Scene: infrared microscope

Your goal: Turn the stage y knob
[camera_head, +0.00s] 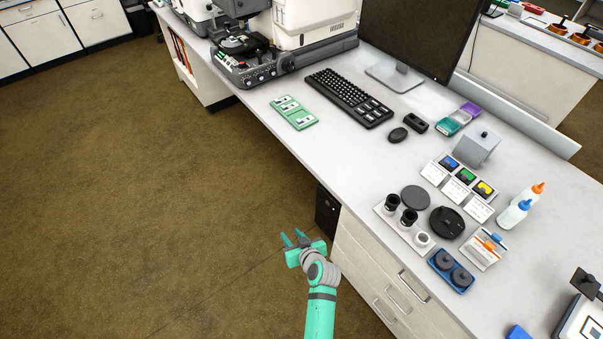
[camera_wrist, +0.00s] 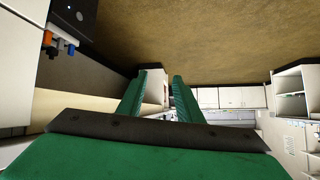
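The infrared microscope (camera_head: 305,45) stands at the far end of the bench, at the top of the head view. Its stage area (camera_head: 240,42) and a row of small knobs (camera_head: 262,73) on its dark base face the front left. I cannot tell which knob is the stage y knob. My gripper (camera_head: 293,238) is over the floor in front of the bench, well short of the microscope. Its two green fingers are apart with nothing between them, as the wrist view (camera_wrist: 160,80) also shows. The microscope is not recognisable in the wrist view.
The white bench (camera_head: 330,140) runs diagonally, its front edge beside my arm. On it are a green slide holder (camera_head: 293,112), a keyboard (camera_head: 349,97), a monitor (camera_head: 420,35), a mouse (camera_head: 398,135) and eyepieces (camera_head: 392,202). The floor (camera_head: 130,180) to the left is clear.

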